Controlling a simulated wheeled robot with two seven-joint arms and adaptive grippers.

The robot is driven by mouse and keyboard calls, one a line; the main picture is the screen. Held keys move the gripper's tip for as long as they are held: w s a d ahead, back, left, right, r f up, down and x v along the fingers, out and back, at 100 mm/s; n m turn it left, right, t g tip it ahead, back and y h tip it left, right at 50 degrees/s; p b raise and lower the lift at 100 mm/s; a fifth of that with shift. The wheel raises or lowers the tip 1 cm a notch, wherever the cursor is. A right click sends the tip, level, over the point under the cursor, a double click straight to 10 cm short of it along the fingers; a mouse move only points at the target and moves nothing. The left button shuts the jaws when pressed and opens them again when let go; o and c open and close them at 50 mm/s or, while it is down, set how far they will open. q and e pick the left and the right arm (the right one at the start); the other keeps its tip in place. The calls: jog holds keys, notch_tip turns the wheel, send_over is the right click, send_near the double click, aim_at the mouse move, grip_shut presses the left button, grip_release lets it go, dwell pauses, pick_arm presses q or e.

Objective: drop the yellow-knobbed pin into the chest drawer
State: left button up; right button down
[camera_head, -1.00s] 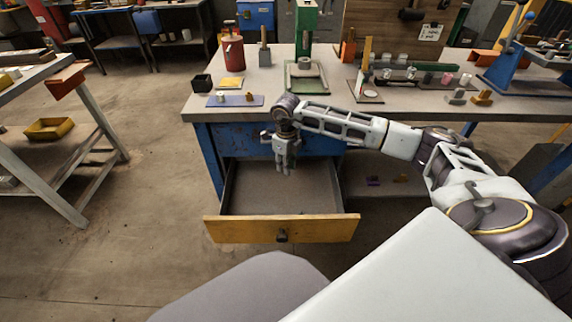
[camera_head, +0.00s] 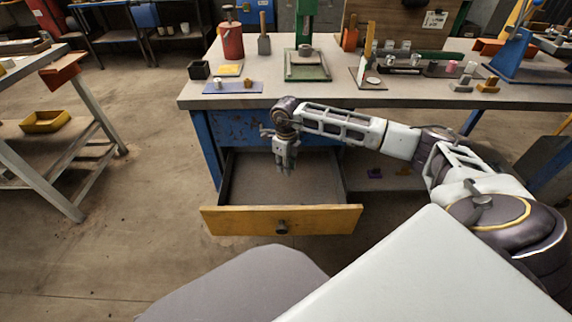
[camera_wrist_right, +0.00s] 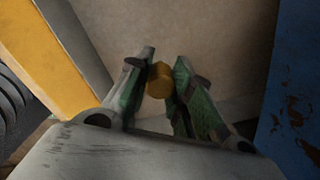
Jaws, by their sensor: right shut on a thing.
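The chest drawer (camera_head: 240,218) is pulled open under the workbench, with a yellow front, a dark knob and an empty-looking grey inside. My right gripper (camera_head: 286,170) points down over the drawer's opening. In the right wrist view, my right gripper (camera_wrist_right: 166,62) is shut on the yellow-knobbed pin (camera_wrist_right: 159,81). The knob shows between the fingers, and the rest of the pin is hidden. The drawer's yellow front also shows in the wrist view (camera_wrist_right: 48,52), left of the fingers. The pin cannot be made out in the head view. My left gripper is not in view.
The workbench top (camera_head: 330,98) is above and behind the drawer. It carries a blue mat (camera_head: 232,88), a small black box (camera_head: 199,69), a red canister (camera_head: 231,42) and a green press (camera_head: 306,66). A yellow bin (camera_head: 45,121) is on the left-hand bench's shelf.

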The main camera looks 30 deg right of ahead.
jog(key=shift+f, duration=0.1)
jog(key=c, duration=1.2)
grip_release()
jog(key=shift+r, duration=6)
